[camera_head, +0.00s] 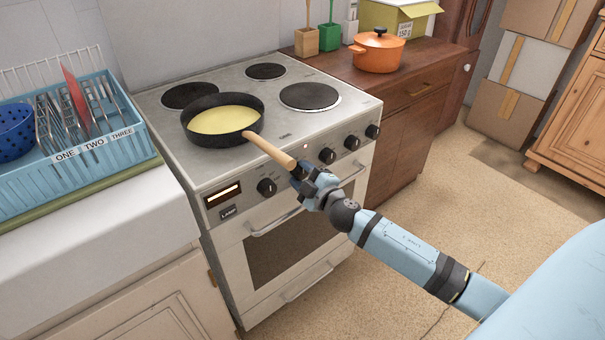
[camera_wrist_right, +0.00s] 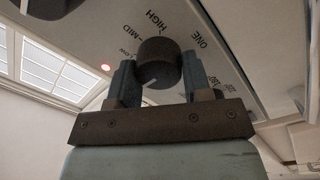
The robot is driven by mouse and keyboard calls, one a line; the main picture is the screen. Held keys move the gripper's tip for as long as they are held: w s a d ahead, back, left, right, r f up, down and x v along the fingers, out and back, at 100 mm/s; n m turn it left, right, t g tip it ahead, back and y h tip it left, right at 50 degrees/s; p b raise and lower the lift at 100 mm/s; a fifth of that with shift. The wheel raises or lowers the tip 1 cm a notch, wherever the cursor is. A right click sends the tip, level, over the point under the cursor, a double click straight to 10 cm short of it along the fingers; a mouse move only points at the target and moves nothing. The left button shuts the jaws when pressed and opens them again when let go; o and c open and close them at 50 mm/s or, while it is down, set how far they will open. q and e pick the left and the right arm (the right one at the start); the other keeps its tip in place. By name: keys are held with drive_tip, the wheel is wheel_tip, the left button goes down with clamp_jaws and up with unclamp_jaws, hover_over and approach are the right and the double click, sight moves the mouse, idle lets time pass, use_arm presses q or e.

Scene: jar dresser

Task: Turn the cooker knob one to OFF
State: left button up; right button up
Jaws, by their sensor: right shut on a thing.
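In the right wrist view a dark round knob (camera_wrist_right: 158,62) sits between the fingers of my right gripper (camera_wrist_right: 158,84), which is shut on it. The panel beside the knob reads ONE, HIGH, MID and LOW. A pale line shows on the knob's lower left face, below the LOW label; no OFF label is readable. In the head view my right gripper (camera_head: 303,174) is at the front panel of the white cooker (camera_head: 230,180), under the pan handle's end, and hides the knob it holds. My left gripper is not in view.
A black frying pan (camera_head: 187,128) with yellow contents stands on the hob, its wooden handle (camera_head: 270,150) reaching out over the front edge close to my gripper. Other knobs (camera_head: 266,187) flank it. A red indicator light (camera_wrist_right: 105,67) glows. An orange pot (camera_head: 378,54) stands on the wooden counter.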

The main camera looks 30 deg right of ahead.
idle(0.4)
drive_tip(key=o, duration=0.9)
drive_tip(key=shift+s, duration=0.1)
drive_tip(key=s, duration=1.3)
drive_tip(key=shift+s+d+f, duration=0.2)
drive_tip(key=shift+s+d, duration=0.1)
